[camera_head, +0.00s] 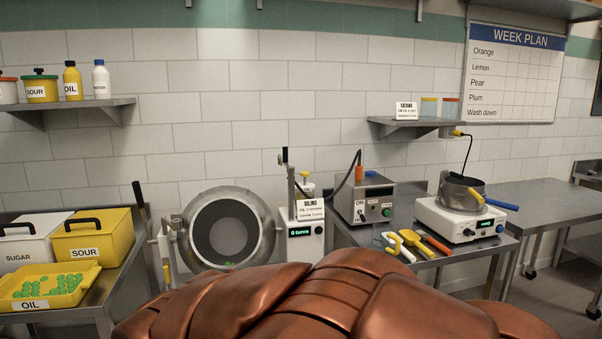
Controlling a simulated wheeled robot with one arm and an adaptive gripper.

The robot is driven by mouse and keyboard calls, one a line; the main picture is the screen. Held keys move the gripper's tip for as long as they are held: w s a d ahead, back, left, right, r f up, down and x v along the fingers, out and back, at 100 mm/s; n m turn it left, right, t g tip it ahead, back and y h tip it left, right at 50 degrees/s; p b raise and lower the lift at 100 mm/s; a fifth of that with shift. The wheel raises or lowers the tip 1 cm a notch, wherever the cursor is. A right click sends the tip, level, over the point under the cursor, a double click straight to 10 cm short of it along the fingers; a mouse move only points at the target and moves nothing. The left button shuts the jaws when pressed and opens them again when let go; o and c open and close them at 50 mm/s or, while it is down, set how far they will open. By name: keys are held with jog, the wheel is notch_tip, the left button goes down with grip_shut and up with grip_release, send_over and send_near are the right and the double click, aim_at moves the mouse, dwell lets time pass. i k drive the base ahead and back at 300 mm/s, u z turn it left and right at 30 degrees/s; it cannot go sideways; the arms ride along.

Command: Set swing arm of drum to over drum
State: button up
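The drum (227,234) is a round grey metal pan in the middle of the camera_head view. Its wide mouth faces me, and a few green pieces lie at its bottom. To its right stands a white control unit (301,240) with a lit green display. An upright metal post (291,185) with a black top rises there, beside the drum's right rim. It looks like the swing arm's mount, but I cannot clearly tell the arm's reach or angle. No bar shows across the drum's mouth. My gripper is not in view; copper-coloured parts of my own body fill the lower middle.
A left table holds a yellow tray (18,305) of green gummies and SUGAR (24,252) and SOUR (92,251) bins. A long dark handle (139,200) stands left of the drum. The right table holds a grey ON box (365,199), tools and a pot on a white heater (459,224).

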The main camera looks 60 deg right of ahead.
aim_at(285, 159)
jog(key=z, duration=1.6)
jog(key=i, duration=1.7)
jog(key=u, duration=0.6)
